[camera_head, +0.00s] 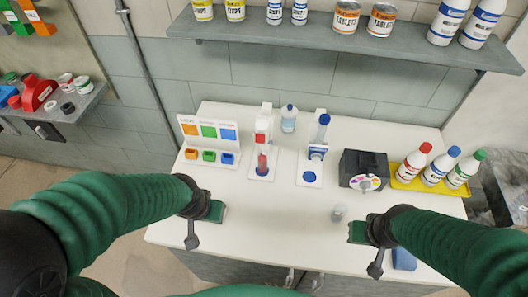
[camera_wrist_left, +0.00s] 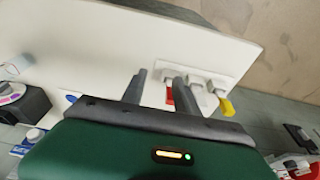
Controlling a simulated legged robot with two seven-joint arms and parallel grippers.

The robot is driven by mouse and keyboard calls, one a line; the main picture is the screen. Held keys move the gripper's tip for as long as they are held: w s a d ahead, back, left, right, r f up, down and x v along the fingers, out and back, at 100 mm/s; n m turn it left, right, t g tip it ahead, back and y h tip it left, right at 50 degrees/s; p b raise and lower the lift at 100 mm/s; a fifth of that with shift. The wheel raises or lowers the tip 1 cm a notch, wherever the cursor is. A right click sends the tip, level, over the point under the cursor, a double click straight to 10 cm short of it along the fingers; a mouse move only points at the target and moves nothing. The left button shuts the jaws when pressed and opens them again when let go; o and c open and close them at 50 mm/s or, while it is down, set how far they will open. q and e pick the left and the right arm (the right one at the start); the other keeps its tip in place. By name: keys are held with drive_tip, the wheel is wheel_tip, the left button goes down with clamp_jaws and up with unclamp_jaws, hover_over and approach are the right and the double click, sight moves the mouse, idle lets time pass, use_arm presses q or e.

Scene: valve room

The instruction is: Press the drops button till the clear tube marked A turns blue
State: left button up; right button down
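Two white stands sit at the back middle of the white bench. The left stand (camera_head: 268,122) carries a red-and-white part above a red piece on a dark blue disc (camera_head: 262,171). The right stand (camera_head: 318,142) holds a blue-topped bottle (camera_head: 322,127), with a round blue button (camera_head: 309,177) on its base. A small clear tube (camera_head: 338,212) is on the bench in front; I cannot read any mark. My left gripper (camera_head: 205,218) is over the left front, away from both stands; its fingers show apart in the wrist view (camera_wrist_left: 158,88). My right gripper (camera_head: 368,245) is right of the tube; its fingers are unclear.
A colour-card rack (camera_head: 208,131) with small bins stands left. A black device (camera_head: 363,165) and a yellow tray (camera_head: 438,187) of bottles stand right. A clear bottle (camera_head: 289,118) is behind the stands. A blue block (camera_head: 404,259) lies front right. The front middle is mostly clear.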

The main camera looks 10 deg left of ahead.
use_arm(q)
drive_tip(key=shift+s+d, duration=0.1)
drive_tip(key=shift+d, duration=0.05)
drive_tip(key=shift+c, duration=0.2)
drive_tip(key=shift+c, duration=1.3)
clamp_jaws()
